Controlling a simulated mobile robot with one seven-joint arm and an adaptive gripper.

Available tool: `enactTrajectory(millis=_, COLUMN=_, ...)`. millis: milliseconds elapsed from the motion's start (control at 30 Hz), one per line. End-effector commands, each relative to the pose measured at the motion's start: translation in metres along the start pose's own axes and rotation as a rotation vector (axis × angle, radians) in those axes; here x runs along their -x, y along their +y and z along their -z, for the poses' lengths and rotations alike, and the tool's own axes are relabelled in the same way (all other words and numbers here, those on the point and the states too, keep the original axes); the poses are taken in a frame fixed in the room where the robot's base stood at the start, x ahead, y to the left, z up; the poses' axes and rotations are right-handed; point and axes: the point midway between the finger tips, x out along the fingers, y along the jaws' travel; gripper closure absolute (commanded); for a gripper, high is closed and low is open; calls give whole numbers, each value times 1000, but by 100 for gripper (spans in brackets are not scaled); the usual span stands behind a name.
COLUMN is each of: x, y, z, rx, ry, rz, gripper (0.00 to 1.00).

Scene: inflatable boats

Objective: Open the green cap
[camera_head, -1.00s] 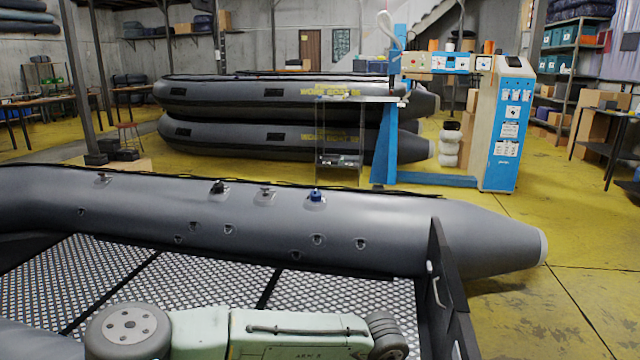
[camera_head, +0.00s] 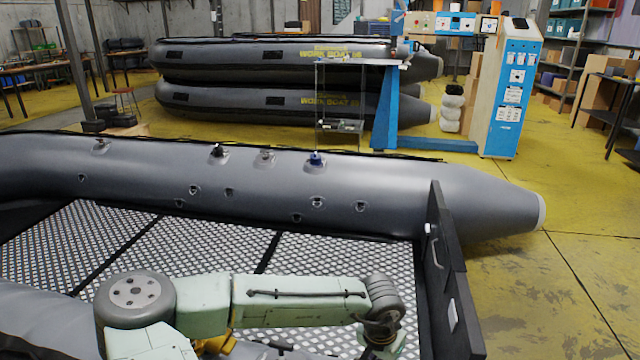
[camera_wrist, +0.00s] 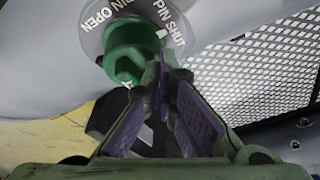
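The green cap (camera_wrist: 124,62) shows in the wrist view, at upper left of my gripper (camera_wrist: 164,84). It is a knobbed cap in a round grey ring printed with "PIN OPEN" and "PIN SHUT", set in a light grey tube. My gripper's two fingers have purple inner pads with a dark gap between them. In the head view the green cap is not visible, and my gripper is cut off at the bottom edge.
A grey boat tube (camera_head: 270,180) crosses the head view, bearing a blue valve cap (camera_head: 316,158) and dark fittings. A black transom board (camera_head: 447,265) stands at the right end of the metal-patterned floor (camera_head: 330,265). Yellow floor is open at right.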

Motion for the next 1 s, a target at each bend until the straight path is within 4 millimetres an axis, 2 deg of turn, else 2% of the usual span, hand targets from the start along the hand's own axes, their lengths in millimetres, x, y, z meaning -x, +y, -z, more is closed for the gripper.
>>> enactTrajectory(millis=367, x=-19, y=0, z=-4, rx=1, ry=-2, rz=-1, gripper=100)
enactTrajectory(millis=1000, x=-19, y=17, z=4, rx=-2, ry=-2, rz=-12, gripper=100)
